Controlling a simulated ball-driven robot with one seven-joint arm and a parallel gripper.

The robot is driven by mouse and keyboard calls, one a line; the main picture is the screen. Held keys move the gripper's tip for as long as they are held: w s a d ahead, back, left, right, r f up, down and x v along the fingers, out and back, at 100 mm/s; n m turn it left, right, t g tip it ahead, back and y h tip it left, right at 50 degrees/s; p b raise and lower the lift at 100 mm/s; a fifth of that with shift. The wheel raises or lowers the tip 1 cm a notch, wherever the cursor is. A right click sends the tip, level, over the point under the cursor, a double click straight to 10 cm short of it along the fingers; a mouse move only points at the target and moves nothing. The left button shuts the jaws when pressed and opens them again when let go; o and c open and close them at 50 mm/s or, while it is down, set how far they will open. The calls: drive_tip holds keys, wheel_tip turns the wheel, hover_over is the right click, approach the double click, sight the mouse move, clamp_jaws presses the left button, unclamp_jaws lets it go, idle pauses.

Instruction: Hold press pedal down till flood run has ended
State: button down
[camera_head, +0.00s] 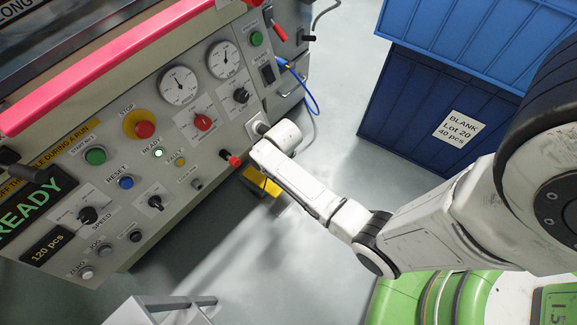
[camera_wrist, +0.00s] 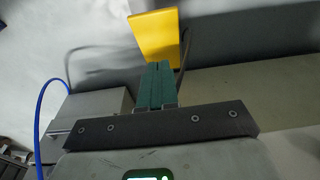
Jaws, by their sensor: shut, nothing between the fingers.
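The yellow pedal part (camera_head: 262,182) is low at the foot of the press, partly hidden behind my arm in the head view. In the wrist view its bright yellow face (camera_wrist: 153,34) stands just beyond my fingertips. My gripper (camera_wrist: 160,68) is shut and empty, its teal fingers side by side. The tips overlap the lower edge of the yellow part in the picture; I cannot tell whether they touch it.
Stacked blue crates (camera_head: 400,110) stand at the right, the lower one labelled BLANK Lot 20. A blue cable (camera_head: 303,90) hangs at the press's right side. A grey railed object (camera_head: 165,308) is at the bottom. Grey floor (camera_head: 265,270) is open between.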

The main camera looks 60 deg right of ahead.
drive_tip(key=shift+d+f, duration=0.25)
drive_tip(key=shift+d, duration=0.15)
drive_tip(key=f+b, duration=0.2)
drive_tip(key=f, duration=0.2)
drive_tip(key=f+b, duration=0.3)
drive_tip(key=f, duration=0.1)
drive_tip(key=f+b, duration=0.2)
drive_tip(key=f, duration=0.2)
drive_tip(key=shift+w+f, duration=0.25)
drive_tip(key=shift+f, duration=0.05)
drive_tip(key=shift+s+f+b, duration=0.25)
drive_tip(key=shift+f+b, duration=0.25)
drive_tip(key=shift+f, duration=0.05)
